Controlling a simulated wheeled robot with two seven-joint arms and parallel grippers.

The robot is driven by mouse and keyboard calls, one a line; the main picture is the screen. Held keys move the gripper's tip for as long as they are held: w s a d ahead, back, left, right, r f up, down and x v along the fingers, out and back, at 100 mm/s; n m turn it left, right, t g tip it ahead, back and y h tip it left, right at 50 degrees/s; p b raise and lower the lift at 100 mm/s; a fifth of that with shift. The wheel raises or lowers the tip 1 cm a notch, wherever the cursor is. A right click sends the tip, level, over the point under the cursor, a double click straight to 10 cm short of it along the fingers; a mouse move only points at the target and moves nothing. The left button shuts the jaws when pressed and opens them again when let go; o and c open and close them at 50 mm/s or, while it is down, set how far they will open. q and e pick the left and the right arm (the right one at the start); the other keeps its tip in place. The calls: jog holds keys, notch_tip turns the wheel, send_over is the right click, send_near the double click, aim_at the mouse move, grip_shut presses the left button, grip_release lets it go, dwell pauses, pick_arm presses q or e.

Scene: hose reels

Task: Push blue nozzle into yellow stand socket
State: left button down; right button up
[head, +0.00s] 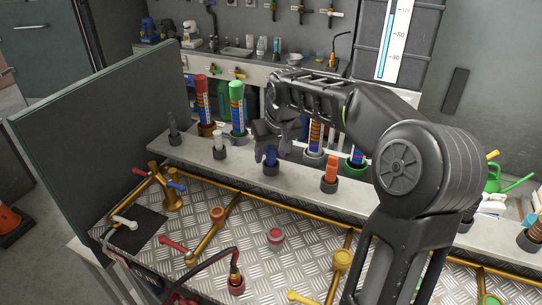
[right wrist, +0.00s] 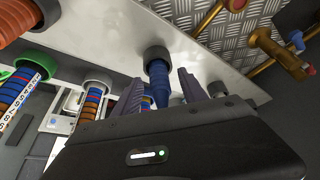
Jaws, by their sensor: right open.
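The blue nozzle (head: 271,154) stands upright in a dark round holder (head: 271,168) on the light grey shelf. In the right wrist view the blue nozzle (right wrist: 158,82) lies between the two fingers of my right gripper (right wrist: 162,78). The fingers are apart, with visible gaps beside the nozzle. In the head view my right gripper (head: 273,142) is over the nozzle and partly hides its top. Several brass-yellow fittings are on the ribbed metal table, among them one with a round top (head: 342,260); I cannot tell which is the yellow stand socket. My left gripper is not in view.
Tall red-topped (head: 202,95) and green-topped (head: 237,100) tubes stand behind. A dark panel (head: 110,140) closes the left side. A hose fitting (head: 236,278) stands at the front.

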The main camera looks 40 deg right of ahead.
jog(key=shift+c, duration=0.4)
grip_shut()
dwell(0.4)
